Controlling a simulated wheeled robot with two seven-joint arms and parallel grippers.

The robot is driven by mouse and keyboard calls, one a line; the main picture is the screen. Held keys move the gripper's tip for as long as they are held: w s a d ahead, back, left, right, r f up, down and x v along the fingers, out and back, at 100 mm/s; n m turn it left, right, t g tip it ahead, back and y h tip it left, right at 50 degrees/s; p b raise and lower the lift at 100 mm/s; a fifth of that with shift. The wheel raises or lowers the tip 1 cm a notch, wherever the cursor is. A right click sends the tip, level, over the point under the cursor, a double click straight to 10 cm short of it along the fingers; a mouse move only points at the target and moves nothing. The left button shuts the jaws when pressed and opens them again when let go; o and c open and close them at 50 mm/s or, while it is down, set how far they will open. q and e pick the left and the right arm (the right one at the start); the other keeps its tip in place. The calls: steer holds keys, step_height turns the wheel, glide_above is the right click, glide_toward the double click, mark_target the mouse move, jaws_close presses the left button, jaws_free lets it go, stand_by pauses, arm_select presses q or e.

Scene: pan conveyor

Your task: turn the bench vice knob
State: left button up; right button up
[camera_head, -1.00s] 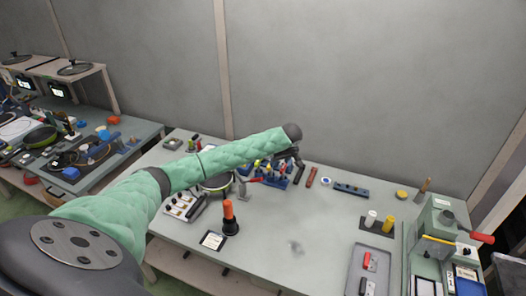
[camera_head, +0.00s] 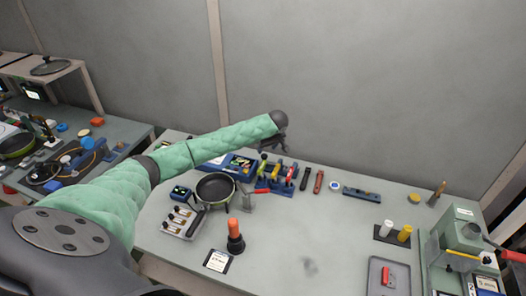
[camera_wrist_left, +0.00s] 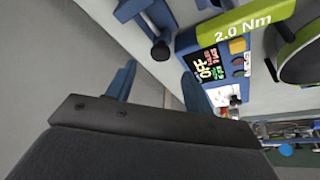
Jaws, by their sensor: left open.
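My left gripper (camera_head: 274,146) is raised over the far side of the middle table, behind the tool rack. In the left wrist view its two blue-grey fingers (camera_wrist_left: 158,88) stand apart with nothing between them. A blue fixture with a dark round knob (camera_wrist_left: 160,50) lies beyond the fingertips in that view; I cannot tell whether it is the bench vice. I cannot surely pick out the vice knob in the head view. My right gripper does not show.
A tool rack (camera_head: 276,188), a dark pan (camera_head: 215,187) and an orange-handled tool (camera_head: 235,228) stand on the table. A green machine with a red-handled lever (camera_head: 466,236) is at right. The table's front middle is mostly clear. A wall stands behind.

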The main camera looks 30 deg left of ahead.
mark_target(265, 156)
arm_select(q)
steer(key=p+x, duration=0.2)
steer(key=x, duration=0.4)
steer(key=shift+a+p, duration=0.1)
steer(key=shift+p, duration=0.2)
steer(key=shift+s+r, duration=0.1)
steer(key=shift+c, duration=0.2)
steer(key=c, duration=0.9)
